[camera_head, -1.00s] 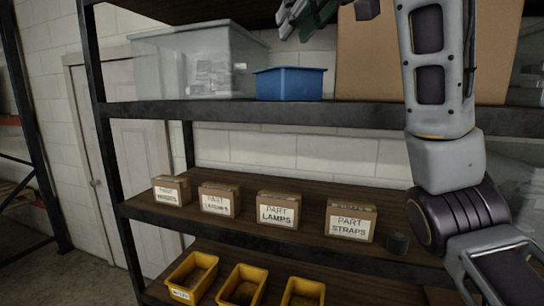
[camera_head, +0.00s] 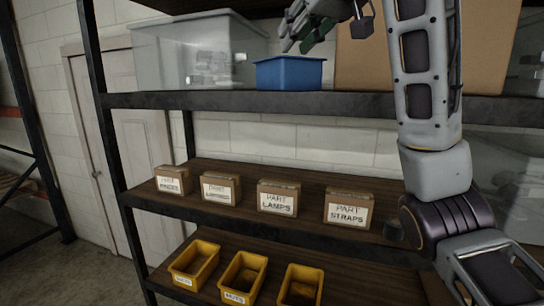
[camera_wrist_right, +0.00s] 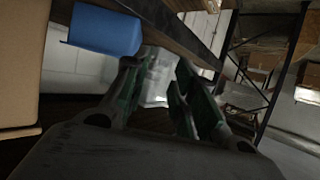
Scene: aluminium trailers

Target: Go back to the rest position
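My right gripper (camera_head: 300,35) is in the upper middle of the head view, in front of the top shelf, near the top of the blue bin (camera_head: 289,73). In the right wrist view, its green-padded fingers (camera_wrist_right: 158,85) stand apart with nothing between them, so it is open and empty. The blue bin also shows in that view (camera_wrist_right: 104,30), at upper left beyond the fingers. I cannot tell whether the fingers touch the bin. My right arm comes up along the right side of the head view. My left gripper is not in view.
A clear tote (camera_head: 200,50) and a large cardboard box (camera_head: 365,65) flank the blue bin. Labelled cartons, including lamps (camera_head: 278,198) and straps (camera_head: 348,208), line the middle shelf (camera_head: 310,225). Yellow bins (camera_head: 243,277) stand below. A black rack post (camera_head: 100,110) is at left.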

